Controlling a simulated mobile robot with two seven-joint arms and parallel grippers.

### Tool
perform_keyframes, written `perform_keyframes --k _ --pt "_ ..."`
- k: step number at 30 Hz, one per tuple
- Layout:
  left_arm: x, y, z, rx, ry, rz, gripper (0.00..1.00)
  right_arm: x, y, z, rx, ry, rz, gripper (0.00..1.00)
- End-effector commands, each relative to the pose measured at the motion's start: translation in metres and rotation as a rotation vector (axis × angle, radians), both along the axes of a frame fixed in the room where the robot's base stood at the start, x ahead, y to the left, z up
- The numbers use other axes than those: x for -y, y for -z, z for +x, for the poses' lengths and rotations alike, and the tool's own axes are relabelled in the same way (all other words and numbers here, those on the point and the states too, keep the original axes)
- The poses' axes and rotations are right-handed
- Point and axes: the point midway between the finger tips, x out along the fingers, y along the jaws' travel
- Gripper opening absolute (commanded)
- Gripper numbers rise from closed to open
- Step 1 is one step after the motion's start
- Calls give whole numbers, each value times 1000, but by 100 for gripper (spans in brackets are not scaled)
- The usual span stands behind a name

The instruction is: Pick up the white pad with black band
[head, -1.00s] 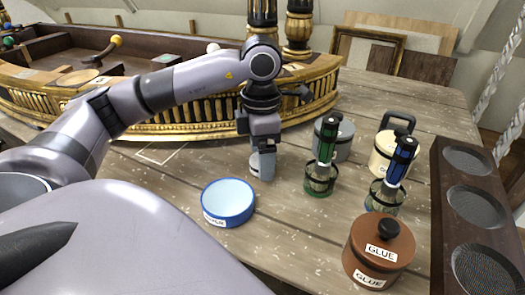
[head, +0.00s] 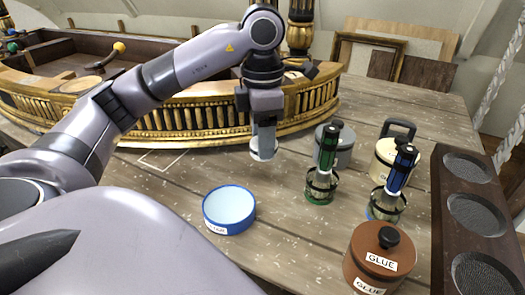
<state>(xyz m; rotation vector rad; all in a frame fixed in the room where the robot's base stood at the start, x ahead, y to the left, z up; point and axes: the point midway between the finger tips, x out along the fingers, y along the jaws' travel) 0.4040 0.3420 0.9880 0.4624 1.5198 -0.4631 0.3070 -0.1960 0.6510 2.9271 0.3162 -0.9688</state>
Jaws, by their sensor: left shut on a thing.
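My left gripper (head: 263,142) points straight down above the wooden table, in the middle of the head view. It is shut on a small whitish piece, the white pad (head: 263,157), which shows at and below the fingertips. The fingers cover much of the pad, and I cannot make out its black band. The pad is held up, apart from the table. My right gripper is not in view.
A blue-rimmed bowl (head: 229,211) stands in front. To the right are a green-handled tool (head: 324,165), a blue-handled tool (head: 395,185), a grey pot (head: 343,150), a cream pot (head: 388,160) and a brown glue pot (head: 380,262). The gilt console (head: 200,120) stands behind.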

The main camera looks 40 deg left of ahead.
Motion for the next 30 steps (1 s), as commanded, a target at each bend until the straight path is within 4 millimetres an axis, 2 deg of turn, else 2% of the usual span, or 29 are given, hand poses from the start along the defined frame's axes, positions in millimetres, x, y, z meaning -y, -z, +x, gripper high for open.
perform_keyframes --k 1,6,15,22,30 --pt "0 -18 1 6 -2 1 26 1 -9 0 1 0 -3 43" --pt "-1 -57 1 5 -2 2 26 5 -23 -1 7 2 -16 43" --pt "0 -112 0 3 -2 1 26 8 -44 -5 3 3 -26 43" --pt "0 -134 0 1 -1 1 26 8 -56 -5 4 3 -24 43" --pt "0 -140 0 -1 -1 1 26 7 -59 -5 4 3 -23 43"
